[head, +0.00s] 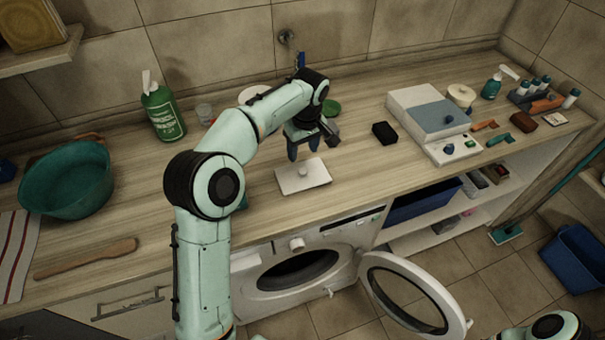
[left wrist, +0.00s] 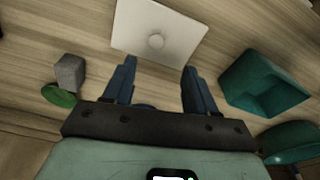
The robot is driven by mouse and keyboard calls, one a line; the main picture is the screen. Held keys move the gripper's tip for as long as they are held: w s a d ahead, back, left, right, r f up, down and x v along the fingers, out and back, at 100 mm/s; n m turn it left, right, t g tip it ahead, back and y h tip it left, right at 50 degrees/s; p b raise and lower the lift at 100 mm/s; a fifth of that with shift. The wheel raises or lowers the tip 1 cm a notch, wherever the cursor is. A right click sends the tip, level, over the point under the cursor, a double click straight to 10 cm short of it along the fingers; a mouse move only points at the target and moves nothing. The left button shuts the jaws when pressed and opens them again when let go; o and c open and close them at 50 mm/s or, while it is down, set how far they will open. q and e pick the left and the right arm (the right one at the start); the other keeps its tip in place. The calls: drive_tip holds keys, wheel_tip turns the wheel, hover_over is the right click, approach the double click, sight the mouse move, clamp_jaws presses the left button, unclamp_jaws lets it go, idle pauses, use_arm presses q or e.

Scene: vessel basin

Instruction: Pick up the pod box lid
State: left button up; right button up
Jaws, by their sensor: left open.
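The pod box lid is a flat white rectangular plate (head: 309,183) with a small round knob, lying on the wooden counter above the washing machine. It also shows at the top of the left wrist view (left wrist: 180,32). My left gripper (head: 303,150) is open and empty, just behind the lid in the head view. In the left wrist view its two blue fingers (left wrist: 159,70) are apart and point toward the lid's knob, short of it. A teal open box (left wrist: 262,85) stands to the right in that view; my arm mostly hides it in the head view. My right gripper is out of frame.
A green bottle (head: 161,112) and teal basin (head: 70,182) stand left on the counter. A black block (head: 385,132) and grey-white device (head: 432,120) stand right. The washing machine door (head: 455,318) hangs open below.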

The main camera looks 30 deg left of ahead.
use_arm(q)
hover_over(302, 171)
drive_tip(key=s, duration=0.1)
drive_tip(key=f, duration=0.4)
drive_tip(key=shift+d+f, duration=0.1)
drive_tip(key=shift+d, duration=0.1)
drive_tip(key=f, duration=0.2)
drive_tip(key=w+f, duration=0.1)
drive_tip(key=f, duration=0.2)
drive_tip(key=shift+a+f, duration=0.1)
drive_tip(key=shift+f, duration=0.15)
clamp_jaws()
